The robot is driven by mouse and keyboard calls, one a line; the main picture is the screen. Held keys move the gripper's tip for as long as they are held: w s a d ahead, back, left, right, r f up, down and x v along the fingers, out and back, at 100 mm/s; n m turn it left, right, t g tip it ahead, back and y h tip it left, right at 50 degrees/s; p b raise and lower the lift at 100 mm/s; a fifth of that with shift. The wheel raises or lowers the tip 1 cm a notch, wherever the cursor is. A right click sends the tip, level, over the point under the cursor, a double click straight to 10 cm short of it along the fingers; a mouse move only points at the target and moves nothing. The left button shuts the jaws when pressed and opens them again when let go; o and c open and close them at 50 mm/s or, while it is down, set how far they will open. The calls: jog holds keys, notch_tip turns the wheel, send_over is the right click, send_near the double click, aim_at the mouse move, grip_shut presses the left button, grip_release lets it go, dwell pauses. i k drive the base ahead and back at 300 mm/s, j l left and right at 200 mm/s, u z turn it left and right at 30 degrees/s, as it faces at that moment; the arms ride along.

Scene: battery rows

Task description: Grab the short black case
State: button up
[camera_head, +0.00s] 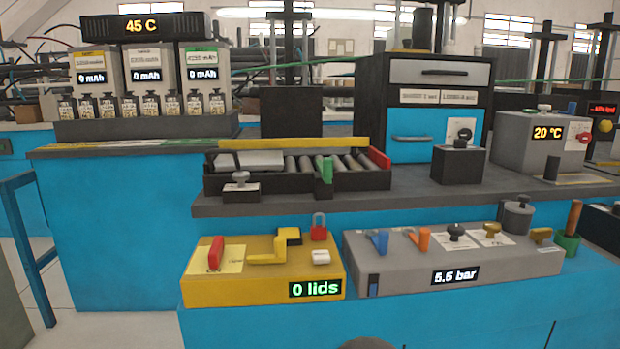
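Several black box-like things are in view, and I cannot tell for certain which is the short black case. A smaller black block with a grey knob (241,193) sits at the front left of the roller tray. A taller plain black box (291,112) stands upright behind the roller tray. My gripper is not in view, so its state does not show.
The roller tray (350,181) has a yellow bar behind it. The blue drawer unit (423,135) stands behind the shelf. A yellow panel reading "0 lids" (215,290) and a grey panel reading "5.5 bar" (400,277) sit in front, lower. Bare shelf shows around (415,190).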

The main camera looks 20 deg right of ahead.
aim_at(451, 167)
jog(key=z, duration=1.4)
jog(key=i+l, duration=0.1)
jog(key=l, duration=0.25)
jog(key=i+l, duration=0.1)
jog(key=l, duration=0.25)
jog(key=l+z, duration=0.05)
